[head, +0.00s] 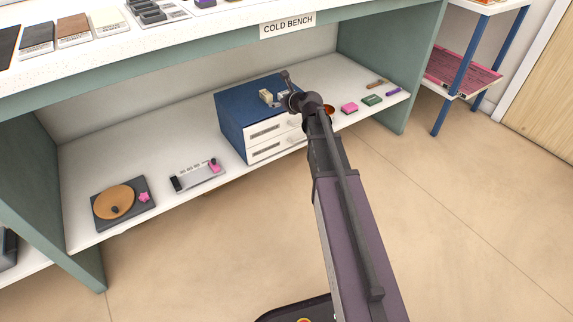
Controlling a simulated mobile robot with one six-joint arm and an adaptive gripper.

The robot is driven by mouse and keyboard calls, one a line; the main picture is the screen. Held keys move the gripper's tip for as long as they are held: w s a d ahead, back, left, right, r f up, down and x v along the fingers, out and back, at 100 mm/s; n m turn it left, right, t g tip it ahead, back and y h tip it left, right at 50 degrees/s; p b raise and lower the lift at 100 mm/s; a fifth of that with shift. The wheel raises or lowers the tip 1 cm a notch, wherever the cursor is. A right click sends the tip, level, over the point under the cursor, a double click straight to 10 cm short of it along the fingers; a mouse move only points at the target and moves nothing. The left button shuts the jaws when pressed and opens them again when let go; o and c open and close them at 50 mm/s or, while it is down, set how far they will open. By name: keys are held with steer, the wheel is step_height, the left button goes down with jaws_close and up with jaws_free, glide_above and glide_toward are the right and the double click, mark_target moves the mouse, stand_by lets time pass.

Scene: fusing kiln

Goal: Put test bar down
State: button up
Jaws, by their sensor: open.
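No thing in the head view can be named as the test bar for certain. A small cream block (265,96) shows on top of the blue drawer box (231,123) on the lower shelf, and it may be the bar. My gripper (279,100) is over the box top, close to the right of the block. It is small and dark here and partly hidden by my own wrist. It is open. I cannot tell whether it touches the block.
The lower shelf (100,165) holds a turntable (115,202), a grey tray (198,178), a pink block (349,108), a green block (372,100) and a purple bar (393,92). The cold bench top (190,35) overhangs it. Bare shelf lies left of the box.

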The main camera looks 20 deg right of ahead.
steer(key=s+a+f+n+g, duration=0.3)
steer(key=s+f+n, duration=0.1)
steer(key=s+n, duration=0.35)
steer(key=s+a+f+n+g, duration=0.3)
steer(key=s+a+n, duration=0.1)
steer(key=s+n, duration=0.35)
steer(key=s+f+n+g+h, duration=0.1)
steer(key=s+n+g+h, duration=0.1)
steer(key=s+n, duration=0.5)
steer(key=s+d+f+n+g+h, duration=0.1)
steer(key=s+n+g, duration=0.3)
steer(key=s+n, duration=0.4)
steer(key=shift+s+d+f+h, duration=0.2)
steer(key=shift+s+f+h, duration=0.5)
steer(key=shift+f, duration=0.1)
step_height(320, 180, up, 7)
steer(key=p, duration=0.7)
steer(key=shift+r, duration=0.15)
